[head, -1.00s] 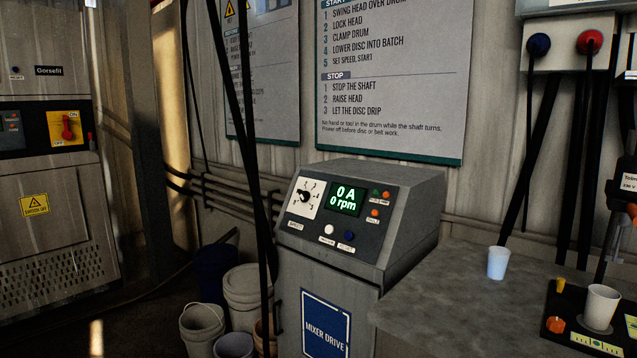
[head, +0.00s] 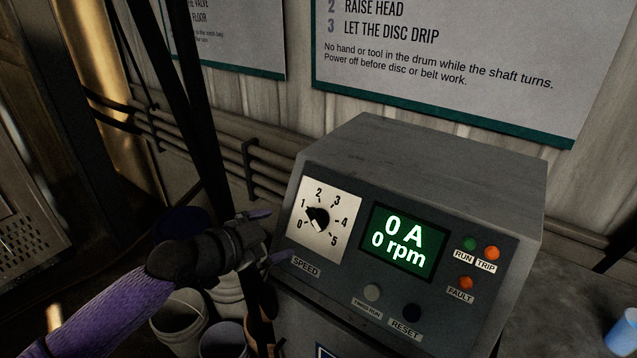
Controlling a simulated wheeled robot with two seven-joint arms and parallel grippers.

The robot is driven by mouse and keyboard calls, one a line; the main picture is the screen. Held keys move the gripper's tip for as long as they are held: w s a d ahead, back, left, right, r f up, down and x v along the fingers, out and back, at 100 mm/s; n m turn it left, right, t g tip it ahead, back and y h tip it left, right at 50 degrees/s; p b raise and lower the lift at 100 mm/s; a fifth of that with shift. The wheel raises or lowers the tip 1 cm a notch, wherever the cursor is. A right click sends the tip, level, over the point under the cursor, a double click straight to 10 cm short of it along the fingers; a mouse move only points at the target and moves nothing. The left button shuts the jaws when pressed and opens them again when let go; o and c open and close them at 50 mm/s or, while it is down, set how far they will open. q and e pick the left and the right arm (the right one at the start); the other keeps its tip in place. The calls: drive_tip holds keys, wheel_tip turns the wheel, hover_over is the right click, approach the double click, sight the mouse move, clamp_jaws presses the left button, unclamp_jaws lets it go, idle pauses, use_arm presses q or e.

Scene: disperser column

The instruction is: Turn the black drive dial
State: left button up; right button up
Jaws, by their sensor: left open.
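The black drive dial (head: 318,218) sits on a white square plate marked 0 to 5, above a SPEED label, on the sloped face of the grey mixer drive box (head: 430,165). Its narrow end appears to point up-left, near the 1. The green display (head: 403,242) beside it reads 0 A and 0 rpm. My left gripper (head: 272,236) comes in from the left, just left of the dial plate. Its two fingers are spread, one above the other, with nothing between them. It appears apart from the dial. My right gripper is out of view.
Right of the dial are a pale button (head: 372,292), a dark RESET button (head: 411,313) and RUN, TRIP and FAULT lamps. Buckets (head: 180,325) stand below. A blue cup (head: 622,335) is at the lower right.

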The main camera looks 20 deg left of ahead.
sight(312, 221)
use_arm(q)
drive_tip(key=x, duration=0.3)
drive_tip(key=b+x, duration=0.1)
drive_tip(key=x, duration=0.1)
drive_tip(key=b+x, duration=0.1)
drive_tip(key=x, duration=0.2)
drive_tip(key=shift+w+d+r, duration=0.15)
drive_tip(key=shift+w+d, duration=0.1)
drive_tip(key=shift+d, duration=0.25)
drive_tip(key=shift+w+d, duration=0.2)
drive_tip(key=shift+w, duration=0.15)
drive_tip(key=c, duration=1.2)
drive_tip(key=shift+o, duration=0.2)
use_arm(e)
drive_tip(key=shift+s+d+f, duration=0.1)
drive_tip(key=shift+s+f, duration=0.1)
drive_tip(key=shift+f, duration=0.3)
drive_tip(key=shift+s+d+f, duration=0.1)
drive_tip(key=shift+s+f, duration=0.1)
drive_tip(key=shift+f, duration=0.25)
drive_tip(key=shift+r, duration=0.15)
